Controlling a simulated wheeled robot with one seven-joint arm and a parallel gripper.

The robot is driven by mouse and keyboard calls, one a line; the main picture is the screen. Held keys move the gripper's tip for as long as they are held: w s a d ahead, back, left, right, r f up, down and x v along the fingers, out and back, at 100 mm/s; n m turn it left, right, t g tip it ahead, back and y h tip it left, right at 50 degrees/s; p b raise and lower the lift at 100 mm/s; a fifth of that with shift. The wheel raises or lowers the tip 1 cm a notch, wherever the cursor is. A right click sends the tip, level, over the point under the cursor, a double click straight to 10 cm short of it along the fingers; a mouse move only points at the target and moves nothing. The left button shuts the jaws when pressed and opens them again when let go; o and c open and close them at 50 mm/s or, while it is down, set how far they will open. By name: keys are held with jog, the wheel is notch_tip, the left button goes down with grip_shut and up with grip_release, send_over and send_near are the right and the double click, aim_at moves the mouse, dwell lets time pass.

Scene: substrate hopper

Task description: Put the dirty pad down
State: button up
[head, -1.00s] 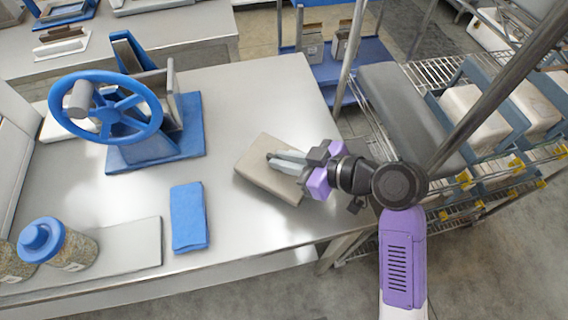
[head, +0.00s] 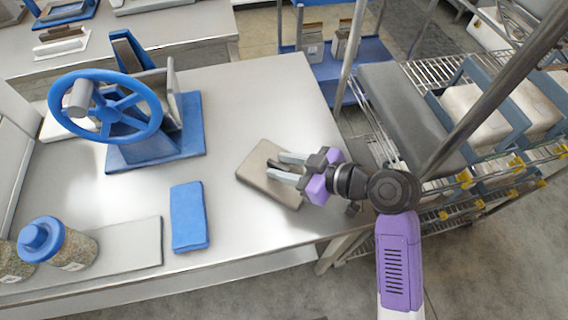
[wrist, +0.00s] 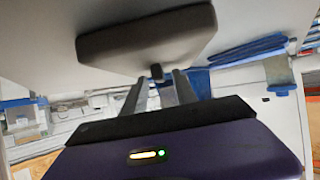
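The dirty pad (head: 262,180), a grey-brown rounded block, lies on the steel table (head: 255,100) near its right edge. In the wrist view the pad (wrist: 148,38) shows beyond my fingertips, against the pale tabletop. My gripper (head: 275,166) reaches in from the right, with its two fingers spread apart over the pad in the head view. In the wrist view my gripper (wrist: 158,85) is open, with a small dark tab (wrist: 157,72) at the pad's near edge between the fingers. The fingers do not appear to squeeze the tab.
A blue folded cloth or pad (head: 188,216) lies left of the dirty pad. A blue handwheel device (head: 120,110) stands behind it. A blue-lidded jar (head: 60,245) stands at the front left beside a grey plate (head: 125,245). A wire rack (head: 400,120) is at the right.

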jog(key=v, duration=1.2)
jog(key=shift+b, duration=0.45)
jog(key=shift+s+d, duration=0.1)
